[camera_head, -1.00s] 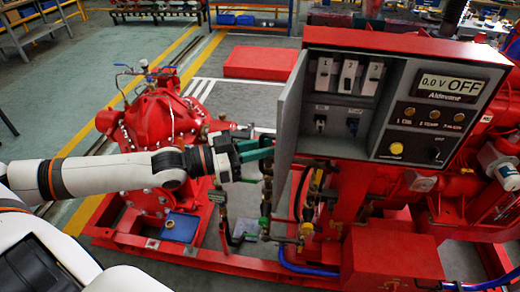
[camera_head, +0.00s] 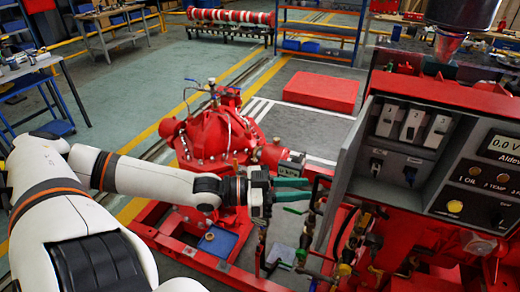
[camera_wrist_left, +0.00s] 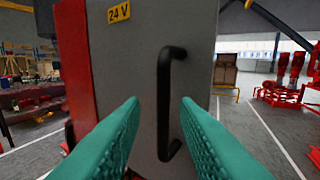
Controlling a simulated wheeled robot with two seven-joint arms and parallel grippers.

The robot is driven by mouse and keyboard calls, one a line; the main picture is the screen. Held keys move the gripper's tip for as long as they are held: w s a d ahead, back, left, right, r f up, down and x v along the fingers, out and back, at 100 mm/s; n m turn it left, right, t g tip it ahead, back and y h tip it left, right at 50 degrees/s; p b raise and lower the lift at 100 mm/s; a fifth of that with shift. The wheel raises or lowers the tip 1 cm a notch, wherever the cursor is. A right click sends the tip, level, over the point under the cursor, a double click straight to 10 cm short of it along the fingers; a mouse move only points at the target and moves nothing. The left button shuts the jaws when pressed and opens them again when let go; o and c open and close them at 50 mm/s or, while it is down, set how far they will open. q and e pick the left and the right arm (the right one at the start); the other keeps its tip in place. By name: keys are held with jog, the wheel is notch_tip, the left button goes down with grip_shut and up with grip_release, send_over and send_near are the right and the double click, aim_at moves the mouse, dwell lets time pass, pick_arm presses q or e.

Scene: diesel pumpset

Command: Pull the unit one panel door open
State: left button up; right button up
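The panel door (camera_head: 350,165) is a grey plate standing swung out at the left side of the unit's control box (camera_head: 430,150), with the switches inside exposed. In the left wrist view the door's face (camera_wrist_left: 125,60) carries a yellow 24V label and a black upright bar handle (camera_wrist_left: 165,105). My left gripper (camera_head: 307,188) is just left of the door, its green fingers pointing at it. In the left wrist view my left gripper (camera_wrist_left: 160,102) is open, with the handle showing between the spread fingertips; contact is not evident. My right gripper is out of view.
A red pump (camera_head: 215,135) on a red base frame stands behind and below my left arm. Pipes and valves (camera_head: 345,240) run below the control box. A red block (camera_head: 320,90) lies on the floor behind.

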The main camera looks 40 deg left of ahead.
pick_arm(q)
jog(key=p+v, duration=0.6)
jog(key=v, duration=0.2)
jog(key=shift+p, duration=0.4)
jog(key=shift+w, duration=0.15)
